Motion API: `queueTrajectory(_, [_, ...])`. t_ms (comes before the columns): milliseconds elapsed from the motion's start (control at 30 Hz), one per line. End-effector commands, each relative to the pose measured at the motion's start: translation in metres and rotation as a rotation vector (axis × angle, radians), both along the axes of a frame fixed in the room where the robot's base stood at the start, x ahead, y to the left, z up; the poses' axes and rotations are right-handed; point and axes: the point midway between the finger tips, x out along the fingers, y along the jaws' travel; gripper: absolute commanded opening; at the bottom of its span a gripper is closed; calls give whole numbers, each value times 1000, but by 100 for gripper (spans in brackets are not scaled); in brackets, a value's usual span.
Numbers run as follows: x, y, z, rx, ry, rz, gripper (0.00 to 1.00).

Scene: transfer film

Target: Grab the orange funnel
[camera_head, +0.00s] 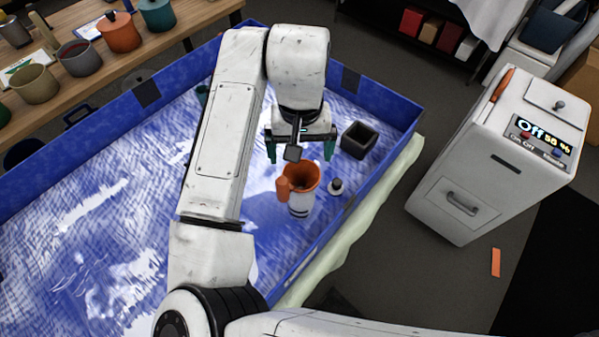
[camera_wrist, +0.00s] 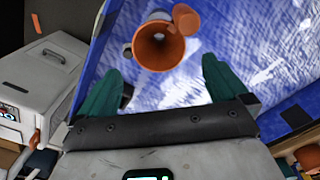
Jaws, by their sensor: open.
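The orange funnel (camera_head: 304,176) stands with its wide mouth up on a white container (camera_head: 299,204) inside the blue-walled tray, with an orange tab or handle on its left. In the wrist view the funnel (camera_wrist: 158,46) is seen from above, its round mouth open and dark inside, beyond the fingertips. My gripper (camera_head: 301,152) is open and empty, with green fingers spread wide, above and behind the funnel in the head view. In the wrist view my gripper (camera_wrist: 162,73) has a finger to each side, short of the funnel and apart from it.
The blue tray wall (camera_head: 345,205) runs close to the right of the funnel. A small dark knobbed item (camera_head: 336,187) stands next to the funnel. A dark square box (camera_head: 358,140) sits behind it. A white cabinet (camera_head: 470,190) stands right, outside the tray.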

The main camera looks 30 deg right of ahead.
Motion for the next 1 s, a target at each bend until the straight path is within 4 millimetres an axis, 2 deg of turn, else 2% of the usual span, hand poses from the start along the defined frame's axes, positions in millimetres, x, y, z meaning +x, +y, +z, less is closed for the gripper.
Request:
queueTrajectory(200, [0, -1, -32, -2, -1, 1, 100])
queueTrajectory(467, [0, -1, -51, -1, -2, 1, 100])
queueTrajectory(700, [1, -3, -85, -2, -2, 0, 100])
queueTrajectory(833, [1, -3, -94, -3, -5, -1, 100])
queueTrajectory(1000, [1, -3, -95, -2, -6, -1, 100])
